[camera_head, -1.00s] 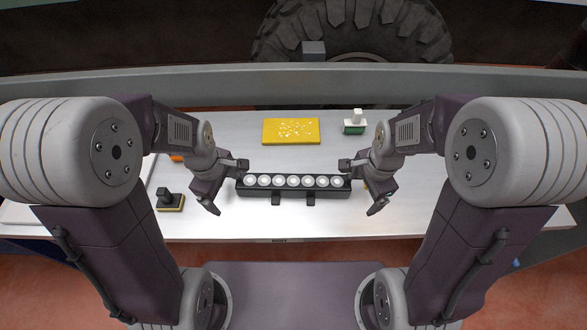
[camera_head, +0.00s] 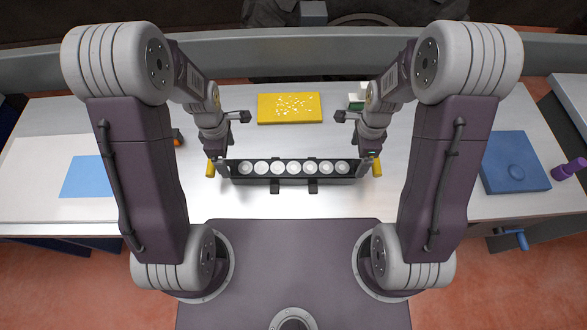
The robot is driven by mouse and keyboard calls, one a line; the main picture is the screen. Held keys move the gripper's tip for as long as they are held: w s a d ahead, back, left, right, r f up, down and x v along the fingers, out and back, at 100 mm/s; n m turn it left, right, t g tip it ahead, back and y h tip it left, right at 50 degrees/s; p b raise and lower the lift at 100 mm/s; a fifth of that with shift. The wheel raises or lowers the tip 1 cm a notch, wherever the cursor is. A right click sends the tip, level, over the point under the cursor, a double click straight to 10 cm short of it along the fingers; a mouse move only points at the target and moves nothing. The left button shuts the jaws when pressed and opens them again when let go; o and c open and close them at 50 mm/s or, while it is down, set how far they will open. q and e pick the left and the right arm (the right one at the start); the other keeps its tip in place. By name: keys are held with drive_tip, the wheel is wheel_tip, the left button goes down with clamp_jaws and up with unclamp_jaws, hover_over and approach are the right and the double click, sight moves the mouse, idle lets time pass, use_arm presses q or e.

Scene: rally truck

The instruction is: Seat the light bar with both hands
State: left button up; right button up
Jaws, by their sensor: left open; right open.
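The light bar (camera_head: 293,169) is a black bar with a row of several round white lamps and two dark brackets on its near side. It lies crosswise at the middle of the table in the head view. My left gripper (camera_head: 233,143) is open at the bar's left end, with one finger beyond the bar and one close beside its end. My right gripper (camera_head: 353,143) is open at the right end in a mirrored pose. A yellow piece (camera_head: 210,168) shows beside the left end and another yellow piece (camera_head: 376,166) beside the right end. Whether the fingers touch the bar is unclear.
A yellow board (camera_head: 290,108) with white marks lies behind the bar. A green and white item (camera_head: 356,97) is partly hidden by my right arm. A blue pad (camera_head: 515,163) lies at right, a white sheet (camera_head: 40,180) with a blue patch at left. A grey beam (camera_head: 290,45) crosses behind the table.

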sight(230, 164)
use_arm(q)
drive_tip(key=f, duration=0.6)
drive_tip(key=shift+s+f, duration=0.2)
drive_tip(key=shift+s, duration=0.05)
use_arm(e)
drive_tip(key=f, duration=0.6)
drive_tip(key=shift+s+f, duration=0.25)
use_arm(q)
drive_tip(key=shift+w+f, duration=0.1)
drive_tip(key=shift+f, duration=0.25)
use_arm(e)
drive_tip(key=shift+w+f, duration=0.1)
drive_tip(key=shift+f, duration=0.2)
use_arm(q)
drive_tip(key=shift+c, duration=0.9)
use_arm(e)
drive_tip(key=shift+c, duration=0.9)
use_arm(q)
drive_tip(key=shift+r, duration=0.1)
clamp_jaws()
use_arm(e)
drive_tip(key=shift+r, duration=0.1)
clamp_jaws()
